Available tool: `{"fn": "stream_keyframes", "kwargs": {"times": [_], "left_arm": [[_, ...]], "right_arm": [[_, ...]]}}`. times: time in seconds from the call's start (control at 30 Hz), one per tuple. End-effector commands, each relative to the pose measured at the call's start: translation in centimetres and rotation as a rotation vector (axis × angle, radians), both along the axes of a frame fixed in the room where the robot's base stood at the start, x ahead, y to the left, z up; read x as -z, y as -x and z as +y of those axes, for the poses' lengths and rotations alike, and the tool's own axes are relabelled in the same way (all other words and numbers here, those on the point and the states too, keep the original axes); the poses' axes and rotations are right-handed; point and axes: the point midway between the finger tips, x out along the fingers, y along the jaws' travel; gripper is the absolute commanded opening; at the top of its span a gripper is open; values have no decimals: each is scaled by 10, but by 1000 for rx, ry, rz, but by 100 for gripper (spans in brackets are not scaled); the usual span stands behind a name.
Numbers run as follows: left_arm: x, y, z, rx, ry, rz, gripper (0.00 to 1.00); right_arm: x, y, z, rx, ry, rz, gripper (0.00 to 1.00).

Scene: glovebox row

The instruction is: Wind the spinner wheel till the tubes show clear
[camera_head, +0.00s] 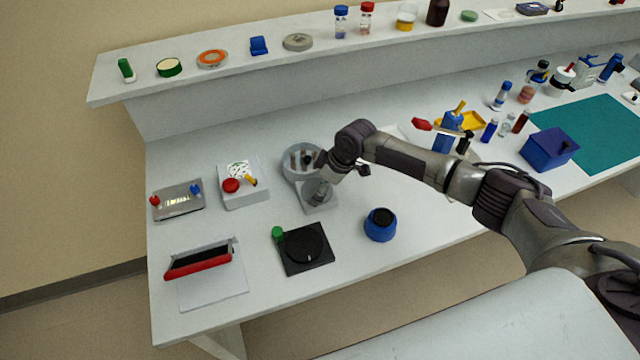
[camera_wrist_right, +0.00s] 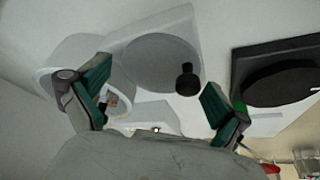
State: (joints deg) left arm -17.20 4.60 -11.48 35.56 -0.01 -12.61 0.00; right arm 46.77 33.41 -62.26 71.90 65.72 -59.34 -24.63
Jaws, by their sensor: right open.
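The spinner is a pale grey unit with a round tub (camera_head: 289,149) at its back and a grey crank wheel (camera_head: 318,191) on its front plate. Several small brownish tubes (camera_head: 307,160) stand in the tub; their clarity is too small to tell. My right gripper (camera_head: 340,168) is over the spinner's right side, beside the wheel. In the right wrist view its two teal-padded fingers (camera_wrist_right: 157,98) are wide apart with nothing held. The wheel (camera_wrist_right: 155,58) and its black knob (camera_wrist_right: 187,80) show beyond and between them. My left gripper is out of view.
A black plate with a dark disc and green knob (camera_head: 277,232) lies in front of the spinner. A blue round pot (camera_head: 380,225) stands to its right. A white box with a red button (camera_head: 231,185) is at left. A shelf (camera_head: 220,80) runs behind.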

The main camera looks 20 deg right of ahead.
Motion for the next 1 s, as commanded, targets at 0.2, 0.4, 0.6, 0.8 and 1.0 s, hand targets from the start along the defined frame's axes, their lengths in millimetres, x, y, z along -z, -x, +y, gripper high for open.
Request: {"fn": "stream_keyframes", "kwargs": {"times": [0.2, 0.4, 0.6, 0.8, 1.0], "left_arm": [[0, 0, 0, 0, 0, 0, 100], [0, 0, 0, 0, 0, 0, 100], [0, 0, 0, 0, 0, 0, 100], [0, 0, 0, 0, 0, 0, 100], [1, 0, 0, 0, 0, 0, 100]], "right_arm": [[0, 0, 0, 0, 0, 0, 100], [0, 0, 0, 0, 0, 0, 67], [1, 0, 0, 0, 1, 1, 33], [3, 1, -1, 2, 3, 3, 20], [4, 1, -2, 3, 5, 4, 19]]}}
